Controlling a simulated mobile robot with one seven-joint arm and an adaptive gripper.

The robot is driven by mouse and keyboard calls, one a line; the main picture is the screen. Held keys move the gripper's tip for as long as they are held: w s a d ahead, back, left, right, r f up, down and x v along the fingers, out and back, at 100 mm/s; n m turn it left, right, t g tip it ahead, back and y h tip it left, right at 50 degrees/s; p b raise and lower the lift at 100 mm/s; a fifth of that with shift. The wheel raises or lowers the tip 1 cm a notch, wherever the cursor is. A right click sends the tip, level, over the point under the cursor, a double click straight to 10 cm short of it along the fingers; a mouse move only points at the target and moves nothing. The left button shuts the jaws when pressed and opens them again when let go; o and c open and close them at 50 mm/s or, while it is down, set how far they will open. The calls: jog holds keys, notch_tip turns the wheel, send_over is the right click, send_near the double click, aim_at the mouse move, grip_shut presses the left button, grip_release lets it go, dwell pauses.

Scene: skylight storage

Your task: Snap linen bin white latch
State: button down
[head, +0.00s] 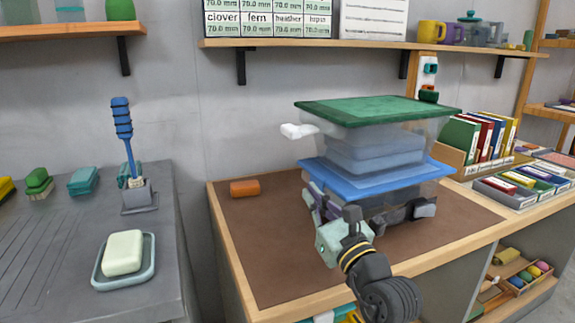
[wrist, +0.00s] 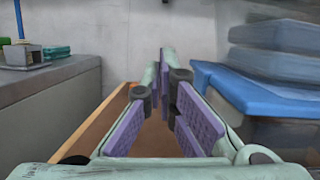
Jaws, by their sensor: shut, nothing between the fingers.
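Two clear bins are stacked on the brown-topped bench. The upper bin (head: 368,153) has a green lid (head: 375,110) and holds folded blue-grey cloth. A white latch (head: 299,131) juts out from its left side, just below the lid, swung away from the wall. The lower bin has a blue lid (head: 375,178), which also shows in the wrist view (wrist: 245,95), and a grey latch (head: 424,208) at its right. My gripper (head: 312,198) is shut and empty at the lower bin's left front, below the white latch. Its purple pads (wrist: 160,85) show in the wrist view; the white latch does not.
A grey counter (head: 60,260) with a soap dish (head: 100,275) and a blue brush stands further left. Books and small trays (head: 510,195) are to the right. A shelf (head: 300,43) runs above the bins.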

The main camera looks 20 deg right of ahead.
aim_at(300, 129)
jog(key=w+a+r+p, duration=0.1)
jog(key=w+r+p, duration=0.3)
jog(key=w, duration=0.5)
notch_tip(300, 129, up, 2)
jog(key=shift+w+r, duration=0.2)
jog(key=shift+w, duration=0.05)
jog(key=shift+r+p, duration=0.15)
jog(key=shift+p, duration=0.15)
jog(key=shift+a, duration=0.15)
jog(key=shift+r+p, duration=0.1)
jog(key=shift+p, duration=0.2)
